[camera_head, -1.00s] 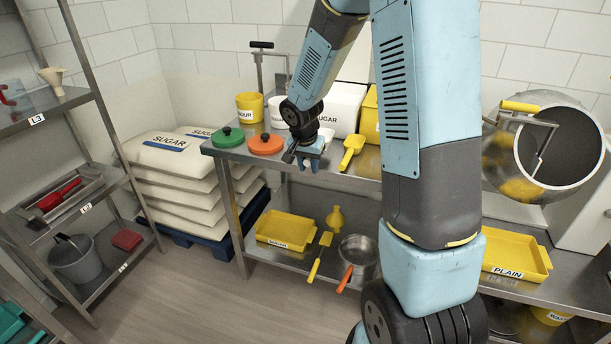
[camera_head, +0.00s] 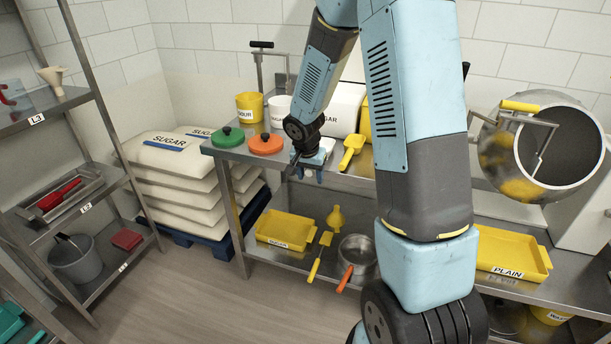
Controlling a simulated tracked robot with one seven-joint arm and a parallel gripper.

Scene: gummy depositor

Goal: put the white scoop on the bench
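My gripper (camera_head: 307,175) points down at the front edge of the steel bench (camera_head: 350,183), left of the yellow scoop. Its light blue fingers are small here, and I cannot tell whether they are open or shut on something. A small white thing (camera_head: 327,144) shows just behind my gripper, partly hidden by it. It may be the white scoop, but its shape is not clear. I cannot tell whether it touches my gripper or rests on the bench.
A yellow scoop (camera_head: 351,151), an orange lid (camera_head: 265,144), a green lid (camera_head: 228,137) and a yellow tub (camera_head: 249,107) stand on the bench. The lower shelf holds a yellow tray (camera_head: 285,230) and a pot (camera_head: 357,253). A steel drum (camera_head: 500,155) is at right.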

